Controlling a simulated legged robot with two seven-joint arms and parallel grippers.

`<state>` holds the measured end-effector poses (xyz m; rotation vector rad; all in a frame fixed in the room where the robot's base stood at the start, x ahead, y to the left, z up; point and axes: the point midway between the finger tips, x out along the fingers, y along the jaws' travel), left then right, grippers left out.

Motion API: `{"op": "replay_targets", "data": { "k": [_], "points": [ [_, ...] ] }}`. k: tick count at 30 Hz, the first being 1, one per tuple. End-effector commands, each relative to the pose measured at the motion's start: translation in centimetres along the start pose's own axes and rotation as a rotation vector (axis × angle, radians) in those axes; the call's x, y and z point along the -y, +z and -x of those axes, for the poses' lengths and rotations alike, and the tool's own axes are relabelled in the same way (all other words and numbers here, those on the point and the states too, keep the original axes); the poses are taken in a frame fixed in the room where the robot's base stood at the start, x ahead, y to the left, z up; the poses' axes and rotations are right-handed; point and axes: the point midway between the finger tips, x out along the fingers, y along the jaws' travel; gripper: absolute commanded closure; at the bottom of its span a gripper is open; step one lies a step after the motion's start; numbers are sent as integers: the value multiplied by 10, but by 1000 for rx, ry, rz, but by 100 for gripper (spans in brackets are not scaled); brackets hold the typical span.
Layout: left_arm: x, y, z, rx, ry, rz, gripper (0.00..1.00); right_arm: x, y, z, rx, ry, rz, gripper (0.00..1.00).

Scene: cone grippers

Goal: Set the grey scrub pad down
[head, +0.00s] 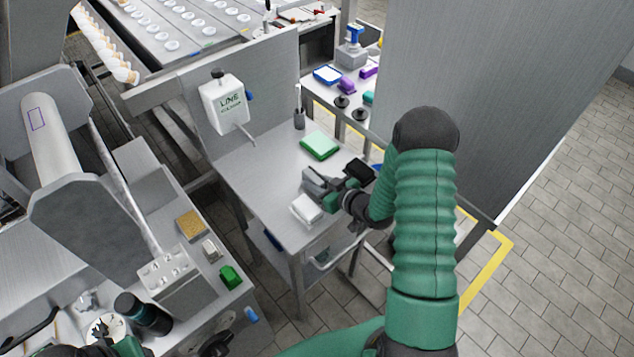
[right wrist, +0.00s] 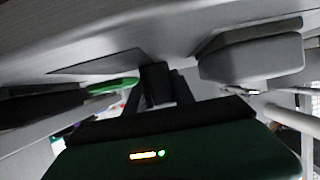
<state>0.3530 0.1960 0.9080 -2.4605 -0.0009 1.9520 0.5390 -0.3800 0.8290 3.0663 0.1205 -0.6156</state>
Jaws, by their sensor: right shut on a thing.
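My right gripper (head: 326,187) is over the small steel table (head: 262,180), its jaws pointing left. It is shut on a grey piece that looks like the grey scrub pad (head: 316,181), partly hidden by the jaws. I cannot tell whether the pad touches the tabletop. A white block (head: 307,209) is just in front of the jaws. A green pad (head: 320,145) lies behind them. The right wrist view is dark; a pale grey block (right wrist: 252,57) shows at right and a green edge (right wrist: 112,87) at left. Part of my left gripper (head: 104,334) shows at bottom left; its jaws are unclear.
A white dispenser (head: 224,104) hangs on the panel behind the table. A tall grey panel (head: 470,80) rises at right. The left bench holds a tan sponge (head: 190,225) and a green block (head: 230,277). The tabletop's left part is clear.

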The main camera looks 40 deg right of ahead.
Motion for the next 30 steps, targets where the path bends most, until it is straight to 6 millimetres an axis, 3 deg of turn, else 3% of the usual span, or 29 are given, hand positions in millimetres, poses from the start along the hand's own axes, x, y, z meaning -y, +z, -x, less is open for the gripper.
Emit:
{"op": "replay_targets", "data": {
  "k": [2,3,8,20,30],
  "points": [
    [0,1,-3,0,0,0,64,0,3,-1,0,0,0,100],
    [0,1,-3,0,0,0,64,0,3,-1,0,0,0,69],
    [0,0,-2,0,0,0,64,0,2,-1,0,0,0,48],
    [0,0,1,0,0,0,64,-1,0,8,0,0,0,48],
    [0,-1,4,0,0,0,64,-1,-1,91,1,4,-2,48]
  ]
}}
